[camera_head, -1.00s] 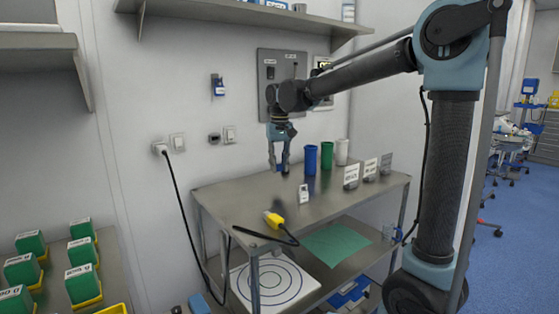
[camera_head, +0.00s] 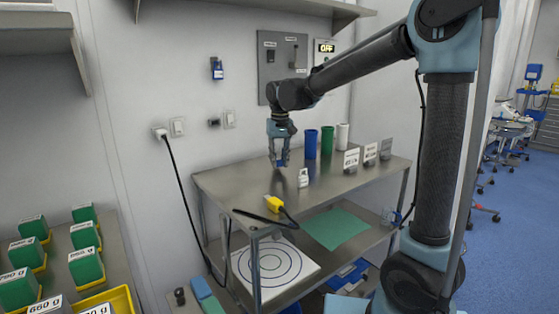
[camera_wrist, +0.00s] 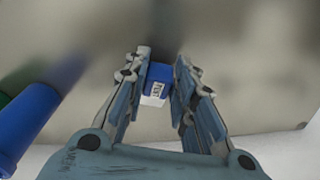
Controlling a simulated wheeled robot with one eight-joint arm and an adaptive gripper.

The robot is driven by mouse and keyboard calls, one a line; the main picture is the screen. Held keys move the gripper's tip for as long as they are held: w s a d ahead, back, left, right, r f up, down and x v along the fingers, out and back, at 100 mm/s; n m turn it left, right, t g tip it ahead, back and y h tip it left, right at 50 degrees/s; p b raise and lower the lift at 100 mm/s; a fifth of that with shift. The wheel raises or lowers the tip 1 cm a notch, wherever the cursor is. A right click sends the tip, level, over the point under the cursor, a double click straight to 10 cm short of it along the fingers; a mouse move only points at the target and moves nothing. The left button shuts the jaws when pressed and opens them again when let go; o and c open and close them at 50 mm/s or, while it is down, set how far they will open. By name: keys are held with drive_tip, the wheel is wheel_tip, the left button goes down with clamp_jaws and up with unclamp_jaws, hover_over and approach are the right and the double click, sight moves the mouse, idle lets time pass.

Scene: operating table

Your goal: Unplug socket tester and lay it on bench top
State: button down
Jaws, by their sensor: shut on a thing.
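The socket tester (camera_wrist: 158,82), a small blue and white block with a label reading TEST, is between my fingertips in the wrist view. My gripper (camera_head: 279,163) is shut on it; it also shows in the wrist view (camera_wrist: 159,80). The tester is hardly distinguishable from the fingers in the head view. The gripper points down over the back left part of the steel bench top (camera_head: 240,190). I cannot tell whether the tester touches the bench. The wall socket (camera_head: 229,118) is free of my gripper.
A white padlock-like item (camera_head: 303,178) stands just right of the gripper. Blue (camera_head: 311,144), green (camera_head: 327,140) and white (camera_head: 342,136) cylinders stand behind, with label stands (camera_head: 352,160) to the right. A yellow-ended cable tool (camera_head: 274,203) lies at the front. The bench's left part is clear.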

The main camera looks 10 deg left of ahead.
drive_tip(key=c, duration=1.2)
unclamp_jaws()
drive_tip(key=shift+c, duration=0.2)
wheel_tip(320, 180, up, 12)
drive_tip(key=shift+s+d, duration=0.2)
drive_tip(key=shift+s, duration=0.1)
